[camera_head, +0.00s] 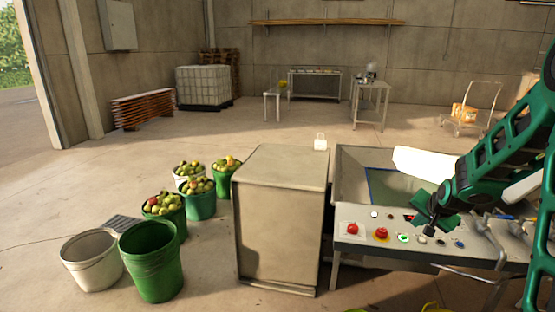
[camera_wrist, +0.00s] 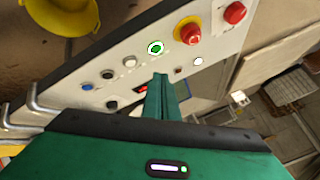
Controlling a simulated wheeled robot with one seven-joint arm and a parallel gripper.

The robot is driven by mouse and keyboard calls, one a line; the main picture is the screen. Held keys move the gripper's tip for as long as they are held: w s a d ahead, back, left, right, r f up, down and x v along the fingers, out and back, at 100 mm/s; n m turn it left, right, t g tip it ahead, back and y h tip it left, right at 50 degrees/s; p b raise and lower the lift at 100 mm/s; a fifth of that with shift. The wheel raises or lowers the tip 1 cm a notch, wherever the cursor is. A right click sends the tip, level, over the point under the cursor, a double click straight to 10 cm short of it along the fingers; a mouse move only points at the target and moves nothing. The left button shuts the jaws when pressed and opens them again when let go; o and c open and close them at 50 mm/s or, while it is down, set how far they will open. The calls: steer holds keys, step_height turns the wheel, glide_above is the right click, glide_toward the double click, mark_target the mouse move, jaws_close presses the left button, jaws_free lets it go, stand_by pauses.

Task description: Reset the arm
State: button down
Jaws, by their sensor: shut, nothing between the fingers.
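My green arm (camera_head: 505,135) comes in from the right in the head view. My gripper (camera_head: 432,208) is shut and empty, just above the control panel (camera_head: 345,258) of the press trailer. In the wrist view the closed green fingers of my gripper (camera_wrist: 160,80) point at the panel, near a lit green button (camera_wrist: 155,47). A red glow shows just left of the fingers. Two red knobs, one on a yellow base, sit farther along the panel (camera_wrist: 210,60). Whether the fingers touch the panel is unclear.
A tall beige cabinet (camera_head: 280,220) stands left of the panel. Green buckets of apples (camera_head: 165,212) and empty buckets (camera_head: 152,262) stand on the floor farther left. The floor behind is mostly clear.

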steer(key=s+a+r+n+g, duration=0.1)
steer(key=s+a+r+g, duration=0.1)
steer(key=s, duration=1.1)
steer(key=s+a+r+n+g+y, duration=0.1)
steer(key=s+a+r+g, duration=0.2)
steer(key=s, duration=1.1)
steer(key=s+a+r+n+g+y, duration=0.1)
steer(key=s+a+r+g, duration=0.1)
steer(key=s, duration=1.2)
steer(key=shift+a+r+n+g, duration=0.2)
steer(key=shift+a+n+g, duration=0.2)
